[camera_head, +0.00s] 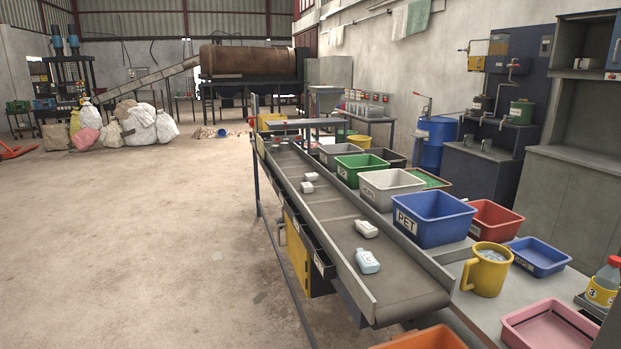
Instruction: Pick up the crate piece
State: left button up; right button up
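Neither of my grippers shows in the head view. Nothing in view can be clearly told as the crate piece. On the conveyor belt (398,288) lie a pale blue-white container (367,262) near the front end and a white bottle (366,229) just behind it. Two small whitish pieces lie farther up the belt, one (307,187) slightly nearer than the other (311,177). The insides of most bins beside the belt are partly hidden by their walls.
Right of the belt stand a blue PET bin (434,230), a grey bin (390,194), a green bin (360,174) and a red bin (495,219). A yellow mug (485,283), blue tray (538,264) and pink tray (543,333) sit nearer.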

aim_at(307, 188)
jog(key=i+j+z, duration=0.1)
jog(key=i+j, duration=0.3)
jog(key=i, duration=0.35)
jog(key=i+j+z, duration=0.1)
jog(key=i+j, duration=0.4)
jog(key=i, duration=0.25)
jog(key=i+j+z, duration=0.15)
jog(key=i+j, duration=0.35)
jog(key=i, duration=0.2)
